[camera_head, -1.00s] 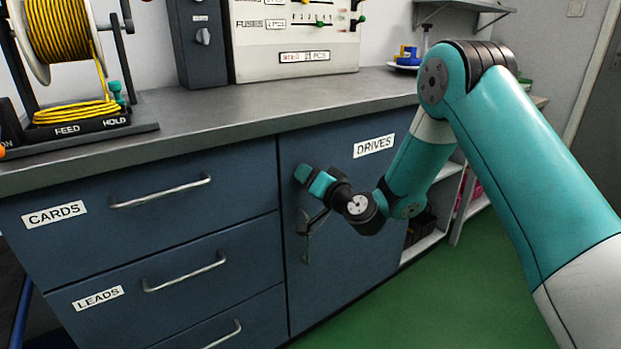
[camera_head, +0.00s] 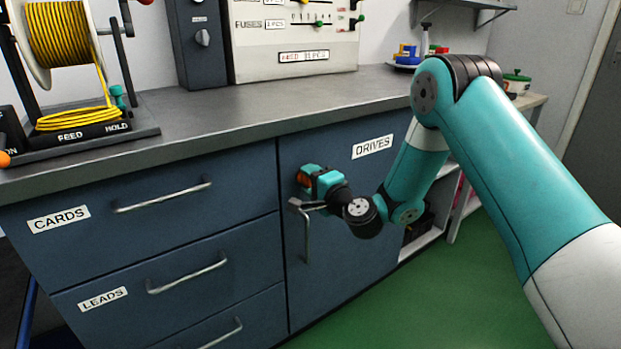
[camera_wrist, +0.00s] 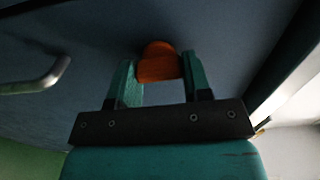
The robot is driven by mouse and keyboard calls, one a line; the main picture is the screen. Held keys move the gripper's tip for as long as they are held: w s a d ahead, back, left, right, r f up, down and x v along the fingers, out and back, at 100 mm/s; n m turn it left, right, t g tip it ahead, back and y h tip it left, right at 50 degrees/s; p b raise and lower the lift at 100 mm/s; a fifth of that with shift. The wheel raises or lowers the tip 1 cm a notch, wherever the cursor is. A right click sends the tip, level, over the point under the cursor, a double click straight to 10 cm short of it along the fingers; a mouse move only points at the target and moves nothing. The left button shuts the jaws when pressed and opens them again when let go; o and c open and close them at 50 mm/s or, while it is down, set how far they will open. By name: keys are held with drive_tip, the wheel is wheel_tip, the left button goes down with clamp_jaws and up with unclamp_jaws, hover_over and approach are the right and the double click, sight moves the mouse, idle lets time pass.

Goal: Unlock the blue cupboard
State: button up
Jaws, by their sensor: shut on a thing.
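The blue cupboard door (camera_head: 350,255), labelled DRIVES, is closed under the worktop, right of the drawers. My gripper (camera_head: 311,179) is at the upper left of this door. In the wrist view, the two teal fingers of my gripper (camera_wrist: 158,80) are closed on an orange rounded piece (camera_wrist: 158,62) that looks like a key head or knob. A bit of this orange piece shows in the head view (camera_head: 302,180). Its far end against the door and any keyhole are hidden. The door's metal handle (camera_head: 307,238) hangs just below my gripper; it also shows in the wrist view (camera_wrist: 38,78).
Blue drawers labelled CARDS (camera_head: 150,235) and LEADS (camera_head: 200,290) with bar handles are closed on the left. The worktop (camera_head: 250,110) holds a yellow cable spool (camera_head: 62,40) and a grey panel (camera_head: 295,45). Open shelves stand right of the door; green floor (camera_head: 470,300) is clear.

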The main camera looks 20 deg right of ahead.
drive_tip(key=shift+m, duration=0.4)
drive_tip(key=o, duration=0.9)
drive_tip(key=shift+s, duration=0.1)
